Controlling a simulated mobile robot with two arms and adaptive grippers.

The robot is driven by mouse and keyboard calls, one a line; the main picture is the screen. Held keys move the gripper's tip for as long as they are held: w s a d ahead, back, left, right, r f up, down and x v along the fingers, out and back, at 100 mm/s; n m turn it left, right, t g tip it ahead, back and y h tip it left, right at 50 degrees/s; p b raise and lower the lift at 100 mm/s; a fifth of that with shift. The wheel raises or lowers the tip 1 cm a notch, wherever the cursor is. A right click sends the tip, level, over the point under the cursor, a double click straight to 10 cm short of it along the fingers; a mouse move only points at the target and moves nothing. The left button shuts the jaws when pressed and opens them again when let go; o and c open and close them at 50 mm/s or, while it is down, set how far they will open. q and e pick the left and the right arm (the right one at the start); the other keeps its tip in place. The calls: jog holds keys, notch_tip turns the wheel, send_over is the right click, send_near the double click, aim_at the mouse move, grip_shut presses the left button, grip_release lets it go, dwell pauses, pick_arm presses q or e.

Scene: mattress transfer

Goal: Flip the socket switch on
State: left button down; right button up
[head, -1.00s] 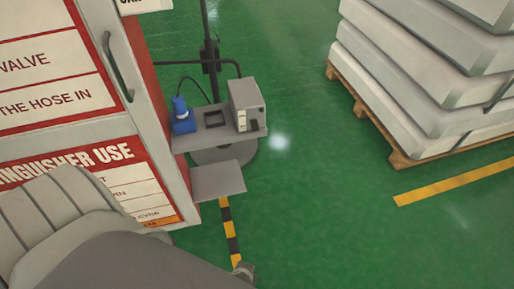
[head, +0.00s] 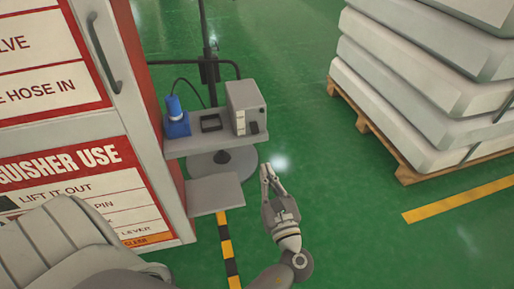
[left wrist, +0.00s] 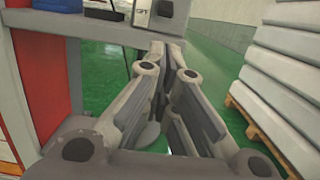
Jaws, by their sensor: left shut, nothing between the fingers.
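A grey box (head: 247,102) with a pale strip and a small dark part (head: 254,127) on its front stands on the right of a grey shelf. A blue socket-like unit (head: 176,122) with a black cable stands at the shelf's left; I cannot make out a switch or its position. My left gripper (head: 270,172) is shut and empty, below and to the right of the box, apart from it. In the left wrist view my fingers (left wrist: 167,48) point toward the shelf front, below the box's lower part (left wrist: 168,14). My right gripper is not in view.
The grey shelf (head: 200,142) sticks out beside a red and white cabinet (head: 85,190), with a lower shelf (head: 213,194) under it. A dark stand pole (head: 209,70) rises behind. Stacked mattresses (head: 430,75) lie on a pallet (head: 405,170) at right. Green floor between is clear.

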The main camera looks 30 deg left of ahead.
aim_at(254, 137)
pick_arm(q)
jog(key=x, duration=1)
jog(key=shift+f, duration=0.1)
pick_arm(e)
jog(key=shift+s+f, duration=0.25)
